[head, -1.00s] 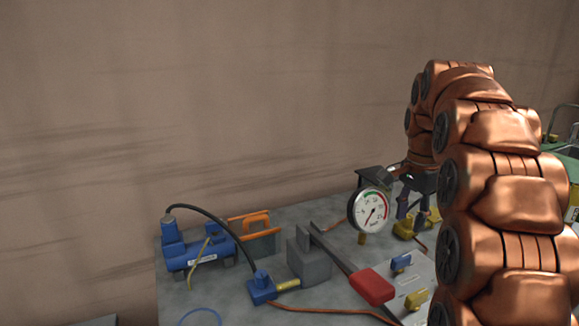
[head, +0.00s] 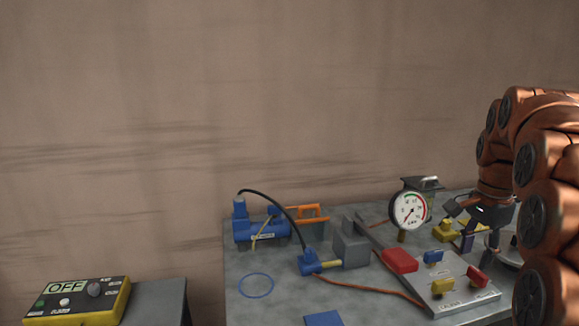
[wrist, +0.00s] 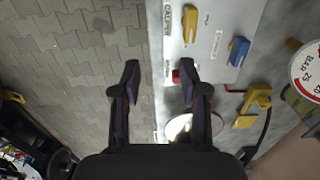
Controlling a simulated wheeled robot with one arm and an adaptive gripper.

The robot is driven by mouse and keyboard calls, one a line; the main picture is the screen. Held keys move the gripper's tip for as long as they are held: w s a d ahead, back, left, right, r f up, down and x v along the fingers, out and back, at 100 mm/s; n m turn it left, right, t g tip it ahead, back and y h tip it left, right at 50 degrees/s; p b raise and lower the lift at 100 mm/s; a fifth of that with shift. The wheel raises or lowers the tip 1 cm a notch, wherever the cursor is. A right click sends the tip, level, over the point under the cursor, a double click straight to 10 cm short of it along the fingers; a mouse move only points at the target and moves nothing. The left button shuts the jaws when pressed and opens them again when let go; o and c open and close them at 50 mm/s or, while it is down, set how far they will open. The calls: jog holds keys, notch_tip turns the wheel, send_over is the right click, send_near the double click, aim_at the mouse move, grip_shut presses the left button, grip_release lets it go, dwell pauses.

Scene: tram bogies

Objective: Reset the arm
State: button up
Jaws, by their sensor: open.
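My copper-coloured arm reaches down at the right edge of the head view. My gripper (head: 482,238) points down over the right part of the grey workbench (head: 290,278), and the arm hides part of what lies behind it. In the wrist view my gripper (wrist: 160,70) has its two dark fingers spread apart with nothing between them. Below them are the bench edge and a pale panel (wrist: 214,72) with a red lever, yellow levers and a blue lever. The panel also shows in the head view (head: 455,300).
A round pressure gauge (head: 408,210) stands close left of the gripper. A blue pump (head: 262,231), a large red-handled lever (head: 400,260) and a blue hose ring (head: 256,285) occupy the bench. A yellow-and-black box reading OFF (head: 78,302) sits lower left. Paved floor (wrist: 75,60) lies beside the bench.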

jog(key=s+a+f+n+g, duration=0.1)
jog(key=s+a+f+n, duration=0.55)
jog(key=s+a, duration=0.5)
jog(key=s+a+f+n+g, duration=0.1)
jog(key=s+a+f+n, duration=0.35)
jog(key=s, duration=0.45)
jog(key=s+a+f+n+g, duration=0.1)
jog(key=s+a+f+n, duration=0.35)
jog(key=s, duration=0.45)
notch_tip(320, 180, up, 20)
jog(key=t+p, duration=0.1)
jog(key=p, duration=1.8)
jog(key=shift+s+d+r+p, duration=0.15)
jog(key=shift+d+r+p, duration=0.15)
jog(key=shift+p, duration=0.1)
